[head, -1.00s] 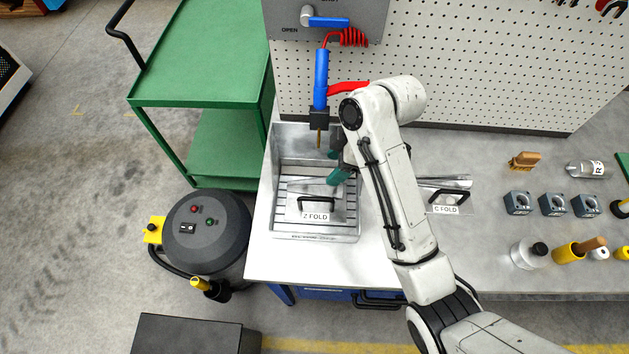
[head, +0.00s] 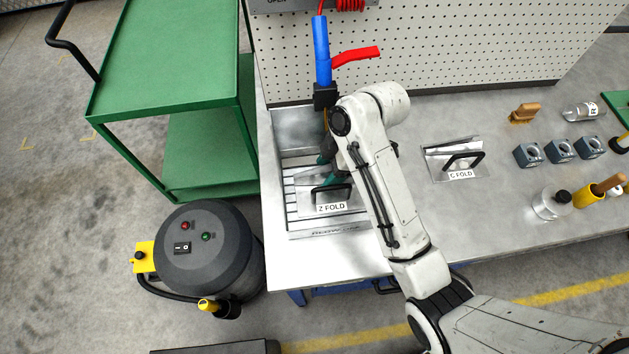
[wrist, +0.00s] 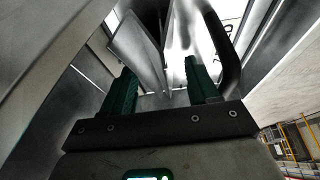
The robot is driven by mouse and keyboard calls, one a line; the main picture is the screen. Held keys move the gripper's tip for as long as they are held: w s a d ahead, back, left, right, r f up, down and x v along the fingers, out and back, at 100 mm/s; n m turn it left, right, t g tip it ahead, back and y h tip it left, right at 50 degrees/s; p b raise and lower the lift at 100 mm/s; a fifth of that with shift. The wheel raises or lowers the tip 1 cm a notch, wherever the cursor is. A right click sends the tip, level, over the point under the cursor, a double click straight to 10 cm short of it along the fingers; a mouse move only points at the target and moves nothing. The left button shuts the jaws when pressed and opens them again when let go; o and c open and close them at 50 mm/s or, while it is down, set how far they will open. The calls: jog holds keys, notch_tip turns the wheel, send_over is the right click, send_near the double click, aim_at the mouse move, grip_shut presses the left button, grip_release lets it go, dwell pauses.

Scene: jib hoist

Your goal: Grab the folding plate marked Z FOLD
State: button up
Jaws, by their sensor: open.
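The Z FOLD plate (head: 316,200) is a shiny folded metal piece with a black handle and a white "Z FOLD" label. It sits on the slatted tray (head: 290,205) at the left end of the bench. My gripper (head: 325,172) is over the plate's far side, its green fingers partly hidden by my arm. In the wrist view my gripper (wrist: 160,88) is open, with a thin metal sheet (wrist: 138,50) ahead of and partly between the fingers. A dark curved bar, apparently the handle (wrist: 222,50), passes beside the right finger. I cannot tell whether anything touches.
A blue tool with a red lever (head: 322,50) hangs just behind my gripper. The C FOLD plate (head: 447,160) lies to the right. Several grey blocks (head: 560,150) and bottles stand farther right. A green cart (head: 165,90) and a grey drum (head: 208,245) stand left.

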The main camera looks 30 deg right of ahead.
grip_shut()
dwell(0.7)
